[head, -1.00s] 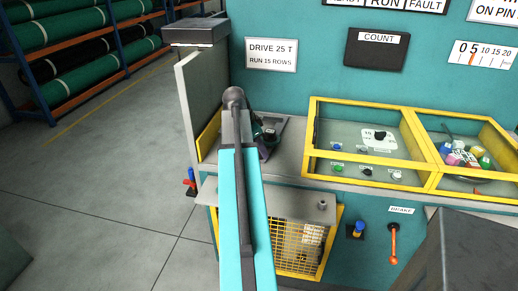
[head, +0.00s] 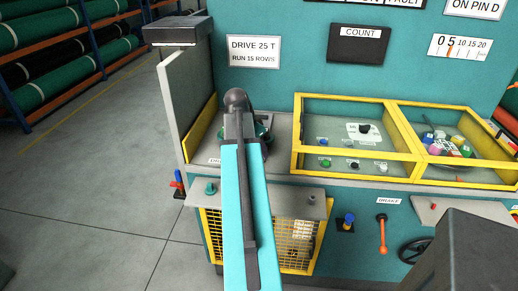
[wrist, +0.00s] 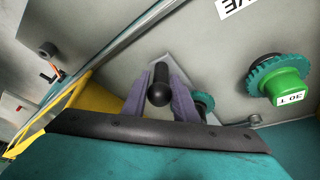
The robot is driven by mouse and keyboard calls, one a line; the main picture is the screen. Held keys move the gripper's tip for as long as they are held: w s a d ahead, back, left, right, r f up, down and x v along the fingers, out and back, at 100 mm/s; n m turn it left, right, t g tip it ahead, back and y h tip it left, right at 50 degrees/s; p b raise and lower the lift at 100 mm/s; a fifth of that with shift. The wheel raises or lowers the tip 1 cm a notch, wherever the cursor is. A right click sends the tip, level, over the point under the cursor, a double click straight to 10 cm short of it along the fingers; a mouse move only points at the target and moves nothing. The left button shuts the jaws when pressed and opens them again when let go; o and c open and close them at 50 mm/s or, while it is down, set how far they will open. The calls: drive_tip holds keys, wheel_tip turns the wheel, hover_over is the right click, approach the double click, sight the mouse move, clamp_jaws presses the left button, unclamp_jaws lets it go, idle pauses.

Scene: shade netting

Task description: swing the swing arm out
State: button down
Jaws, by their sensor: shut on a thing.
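In the wrist view, the two grey-purple fingers of my gripper (wrist: 160,98) stand on either side of a black round-ended knob (wrist: 159,94) and are shut on it. The knob looks like the swing arm's handle; the rest of the swing arm cannot be made out. A teal gear with a green hub marked 30 T (wrist: 287,85) is to the right, apart from the fingers. Another teal gear (wrist: 204,101) shows partly behind the right finger. In the head view, my own arm hides the gripper and knob, with a dark green gear (head: 263,133) just right of it.
An upright grey guard panel (head: 186,100) with a yellow edge stands left of my arm. A yellow-framed glass case (head: 297,135) is to the right. Below are a yellow mesh guard (head: 293,240) and an orange brake lever (head: 382,236). Open floor lies left.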

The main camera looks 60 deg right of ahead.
drive_tip(key=c, duration=1.6)
unclamp_jaws()
drive_tip(key=shift+s+d, duration=0.2)
drive_tip(key=shift+s, duration=0.15)
drive_tip(key=shift+o, duration=0.6)
drive_tip(key=shift+s, duration=0.1)
drive_tip(key=shift+w+a, duration=0.1)
drive_tip(key=shift+w, duration=0.15)
drive_tip(key=shift+w+a+r, duration=0.1)
drive_tip(key=shift+a+r, duration=0.15)
drive_tip(key=shift+r, duration=0.4)
drive_tip(key=b+v, duration=0.2)
drive_tip(key=v, duration=1)
drive_tip(key=shift+a, duration=0.15)
drive_tip(key=shift+r, duration=0.2)
